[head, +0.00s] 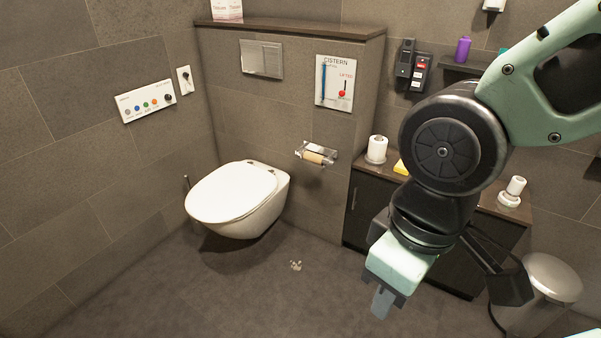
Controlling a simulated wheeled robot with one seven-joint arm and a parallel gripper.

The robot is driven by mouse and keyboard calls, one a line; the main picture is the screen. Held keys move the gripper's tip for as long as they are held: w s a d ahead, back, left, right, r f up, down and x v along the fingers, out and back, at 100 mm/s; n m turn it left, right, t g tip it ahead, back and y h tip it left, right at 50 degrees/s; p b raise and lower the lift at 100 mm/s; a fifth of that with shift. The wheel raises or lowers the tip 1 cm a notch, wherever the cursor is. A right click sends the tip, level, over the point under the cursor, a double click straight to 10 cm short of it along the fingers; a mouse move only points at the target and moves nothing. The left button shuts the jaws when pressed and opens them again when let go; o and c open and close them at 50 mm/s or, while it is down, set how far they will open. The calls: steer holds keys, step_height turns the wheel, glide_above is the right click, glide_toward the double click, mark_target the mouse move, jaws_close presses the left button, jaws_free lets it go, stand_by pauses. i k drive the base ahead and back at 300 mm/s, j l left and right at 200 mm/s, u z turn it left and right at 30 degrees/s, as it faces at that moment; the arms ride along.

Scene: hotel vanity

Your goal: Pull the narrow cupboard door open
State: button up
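The narrow cupboard door (369,207) is a dark panel at the left end of the low vanity, right of the toilet. It looks shut, and a slim vertical handle (354,198) shows near its left edge. My arm hides the right part of the vanity front. My gripper (382,304) hangs in front of the vanity, pointing down, to the right of the handle and lower in the picture. It appears apart from the door. Its fingers overlap from this angle, so I cannot see a gap, and nothing is visible in them.
A wall-hung toilet (236,200) stands left of the vanity. A paper holder (316,155) juts from the wall. White rolls (376,150) and a yellow item (401,167) sit on the vanity top. A metal bin (550,285) stands right. Floor before the toilet is mostly clear.

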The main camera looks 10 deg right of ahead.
mark_target(369, 193)
steer(key=i+j+u, duration=0.1)
steer(key=i+u, duration=0.3)
steer(key=i+l+u, duration=0.1)
steer(key=i+u, duration=0.3)
steer(key=i+l+u, duration=0.25)
steer(key=i+u, duration=0.2)
steer(key=i+j+u, duration=0.2)
steer(key=i, duration=0.3)
steer(key=i+u, duration=0.15)
steer(key=i, duration=0.4)
steer(key=z, duration=3.45)
